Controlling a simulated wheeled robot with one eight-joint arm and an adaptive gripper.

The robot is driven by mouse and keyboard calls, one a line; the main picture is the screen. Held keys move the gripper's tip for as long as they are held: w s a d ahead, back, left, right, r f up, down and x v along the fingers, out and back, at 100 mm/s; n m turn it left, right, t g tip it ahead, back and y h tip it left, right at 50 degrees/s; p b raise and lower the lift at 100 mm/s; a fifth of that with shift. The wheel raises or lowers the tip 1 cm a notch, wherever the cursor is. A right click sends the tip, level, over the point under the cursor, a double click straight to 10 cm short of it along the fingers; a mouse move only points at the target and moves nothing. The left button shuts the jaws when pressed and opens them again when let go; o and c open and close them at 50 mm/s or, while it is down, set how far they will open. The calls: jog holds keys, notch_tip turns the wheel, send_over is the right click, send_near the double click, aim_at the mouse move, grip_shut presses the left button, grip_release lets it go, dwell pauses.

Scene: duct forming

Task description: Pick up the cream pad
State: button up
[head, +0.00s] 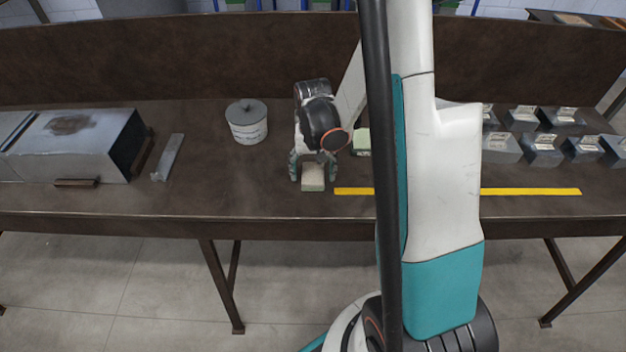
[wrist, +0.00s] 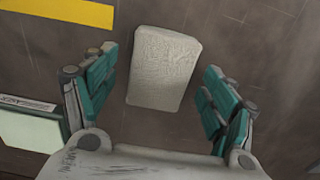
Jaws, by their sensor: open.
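The cream pad (head: 313,178) lies on the dark brown bench near its front edge. In the wrist view the cream pad (wrist: 164,68) lies flat and slightly tilted between the two teal fingers. My gripper (head: 313,168) is right above and behind the pad, pointing down. In the wrist view my gripper (wrist: 160,95) is open, with a gap on each side of the pad and no visible contact. The height of the fingertips over the bench is hard to tell.
A yellow strip (head: 530,191) lies right of the pad. A pale green block (head: 361,142) sits close behind my gripper. A lidded pot (head: 247,122), a metal bar (head: 168,157) and a large duct (head: 75,145) stand left. Several metal boxes (head: 541,150) stand right.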

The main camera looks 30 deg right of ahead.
aim_at(313, 173)
jog(key=shift+f, duration=0.5)
jog(key=c, duration=1.3)
jog(key=shift+o, duration=0.2)
jog(key=shift+r, duration=0.2)
notch_tip(313, 173, up, 20)
jog(key=p, duration=0.7)
jog(key=shift+f, duration=0.15)
